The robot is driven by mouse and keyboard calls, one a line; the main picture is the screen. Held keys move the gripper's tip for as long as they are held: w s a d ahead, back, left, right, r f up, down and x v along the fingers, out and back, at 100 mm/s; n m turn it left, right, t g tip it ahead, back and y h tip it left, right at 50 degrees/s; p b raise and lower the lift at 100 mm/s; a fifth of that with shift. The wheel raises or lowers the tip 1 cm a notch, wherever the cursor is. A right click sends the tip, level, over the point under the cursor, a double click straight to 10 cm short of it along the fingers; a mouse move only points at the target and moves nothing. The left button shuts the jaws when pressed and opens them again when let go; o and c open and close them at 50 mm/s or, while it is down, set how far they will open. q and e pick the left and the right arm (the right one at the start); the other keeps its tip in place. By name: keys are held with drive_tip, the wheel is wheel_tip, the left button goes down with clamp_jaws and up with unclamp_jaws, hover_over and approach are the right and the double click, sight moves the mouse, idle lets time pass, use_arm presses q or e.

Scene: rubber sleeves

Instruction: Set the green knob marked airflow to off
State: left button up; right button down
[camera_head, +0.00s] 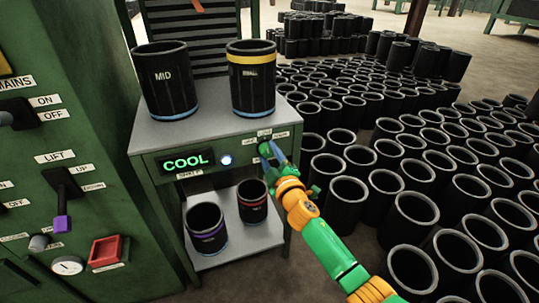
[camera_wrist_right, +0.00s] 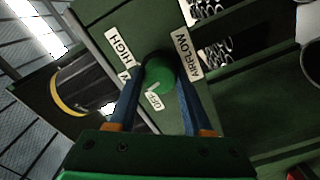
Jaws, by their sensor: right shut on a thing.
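The green airflow knob (camera_wrist_right: 157,72) sits on the front panel of the grey-topped stand, between my right gripper's two blue fingers. My right gripper (camera_wrist_right: 160,78) is shut on the knob, and in the head view the right gripper (camera_head: 268,152) reaches the right end of that panel. The AIRFLOW label (camera_wrist_right: 181,54), HIGH label (camera_wrist_right: 119,47) and OFF label (camera_wrist_right: 155,101) surround the knob. A small white mark on the knob's lower part lies close to the OFF label; its exact direction is hard to tell. My left gripper is not in view.
The stand (camera_head: 228,126) carries a black MID sleeve (camera_head: 165,88) and a yellow-banded sleeve (camera_head: 252,85). A lit COOL display (camera_head: 186,161) is on its front. Two sleeves stand on the lower shelf. A green control cabinet (camera_head: 95,100) is at left; many sleeves crowd the right floor.

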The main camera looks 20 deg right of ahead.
drive_tip(key=n, duration=0.6)
drive_tip(key=shift+f, duration=0.1)
drive_tip(key=shift+n, duration=0.3)
idle(0.4)
drive_tip(key=shift+c, duration=1.6)
unclamp_jaws()
drive_tip(key=shift+s+p, duration=0.4)
drive_tip(key=shift+p, duration=0.05)
drive_tip(key=s+p, duration=0.1)
drive_tip(key=s, duration=0.5)
drive_tip(key=shift+s+d, duration=0.15)
drive_tip(key=shift+s, duration=0.05)
